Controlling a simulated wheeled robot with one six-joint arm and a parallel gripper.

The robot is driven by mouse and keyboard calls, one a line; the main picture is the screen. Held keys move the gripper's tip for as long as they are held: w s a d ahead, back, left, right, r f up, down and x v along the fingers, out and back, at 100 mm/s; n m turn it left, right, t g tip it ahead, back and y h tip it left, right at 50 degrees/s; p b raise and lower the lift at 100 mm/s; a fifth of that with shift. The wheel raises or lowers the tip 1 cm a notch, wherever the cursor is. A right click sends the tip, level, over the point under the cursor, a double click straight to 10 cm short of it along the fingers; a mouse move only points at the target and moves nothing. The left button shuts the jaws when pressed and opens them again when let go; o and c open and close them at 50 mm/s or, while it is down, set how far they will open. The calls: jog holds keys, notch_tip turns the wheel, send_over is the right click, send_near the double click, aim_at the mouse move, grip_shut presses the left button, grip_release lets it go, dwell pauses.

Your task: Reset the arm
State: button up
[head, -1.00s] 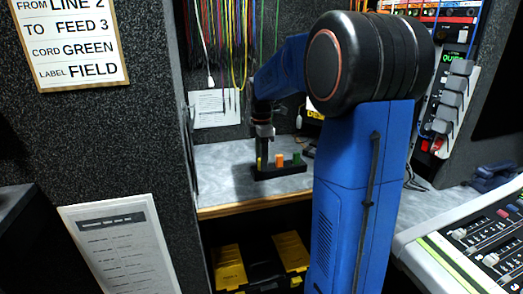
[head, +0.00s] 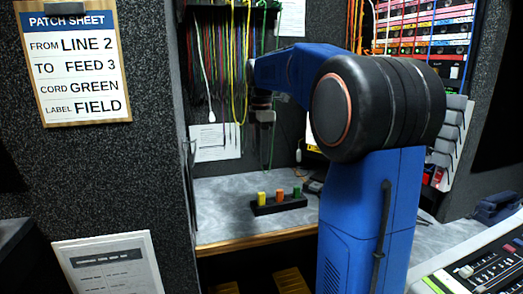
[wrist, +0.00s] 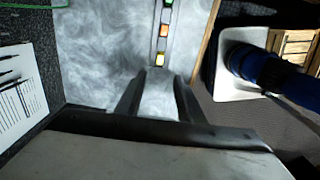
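My blue arm reaches over the grey desk (head: 225,212), with my gripper (head: 264,135) above a black holder (head: 265,210). In the wrist view my gripper (wrist: 158,78) shows two dark fingers apart, with only bare desk between them. The holder carries a yellow piece (head: 261,198), an orange piece (head: 279,195) and a green piece (head: 297,192), all upright. In the wrist view the holder lies beyond the fingertips, apart from them. The fingertips are hard to make out in the head view.
Coloured cords (head: 215,65) hang behind the desk near my arm. A patch sheet (head: 75,65) reads LINE 2 to FEED 3, cord green, label FIELD. A patch panel (head: 425,35) stands at the back right. A mixing console (head: 480,270) is at the lower right.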

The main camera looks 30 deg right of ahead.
jog(key=shift+r, duration=0.45)
jog(key=shift+s, duration=0.1)
jog(key=s+a+f+m+t, duration=0.1)
jog(key=s+a+f+m, duration=0.4)
jog(key=s, duration=0.5)
jog(key=s+a+f+m+t, duration=0.2)
jog(key=s+a+f+m, duration=0.3)
jog(key=s, duration=0.5)
jog(key=s+a+f+m+t, duration=0.1)
jog(key=s+a+f+m, duration=0.4)
jog(key=s+f, duration=0.3)
jog(key=shift+s+a+f+t, duration=0.2)
jog(key=shift+s+a+t, duration=0.2)
jog(key=shift+s, duration=0.65)
